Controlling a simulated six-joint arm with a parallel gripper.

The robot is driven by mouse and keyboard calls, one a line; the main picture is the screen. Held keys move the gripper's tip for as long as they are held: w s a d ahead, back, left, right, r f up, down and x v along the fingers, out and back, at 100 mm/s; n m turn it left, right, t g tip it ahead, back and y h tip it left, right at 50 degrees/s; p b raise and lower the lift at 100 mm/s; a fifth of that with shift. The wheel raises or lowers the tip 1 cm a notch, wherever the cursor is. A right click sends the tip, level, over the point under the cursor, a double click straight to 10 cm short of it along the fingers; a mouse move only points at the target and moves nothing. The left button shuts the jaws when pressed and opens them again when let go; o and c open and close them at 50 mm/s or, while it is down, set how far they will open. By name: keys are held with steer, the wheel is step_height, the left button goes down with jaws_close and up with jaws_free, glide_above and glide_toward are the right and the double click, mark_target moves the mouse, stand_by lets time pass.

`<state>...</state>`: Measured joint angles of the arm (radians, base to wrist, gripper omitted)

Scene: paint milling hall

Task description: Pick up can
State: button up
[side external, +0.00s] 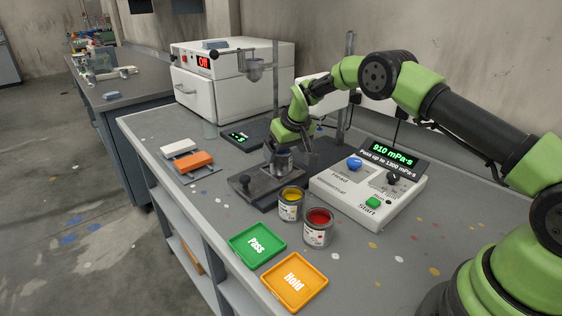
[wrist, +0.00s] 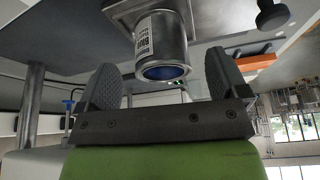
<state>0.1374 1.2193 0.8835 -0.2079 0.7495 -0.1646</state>
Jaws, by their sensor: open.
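A metal can with blue paint and a white label (wrist: 163,42) stands on the dark base plate of a stand; it also shows in the side view (side external: 284,164), partly hidden by my gripper. My gripper (wrist: 160,64) is open, its two dark fingers apart with the can showing between and beyond their tips. In the side view my gripper (side external: 277,152) is right at the can; I cannot tell whether a finger touches it. A yellow-paint can (side external: 290,206) and a red-paint can (side external: 318,229) stand on the bench in front.
A white control box (side external: 345,197) with a display reading 910 mPa·s stands right of the cans. A green Pass tray (side external: 240,257) and an orange Hold tray (side external: 278,296) lie at the front. A white oven (side external: 213,97) stands behind. A metal rod and clamp (side external: 275,85) rise close behind my gripper.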

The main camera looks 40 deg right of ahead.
mark_target(283, 158)
steer(key=shift+x, duration=1.9)
steer(key=shift+a, duration=0.1)
steer(key=c, duration=1.2)
steer(key=shift+o, duration=0.2)
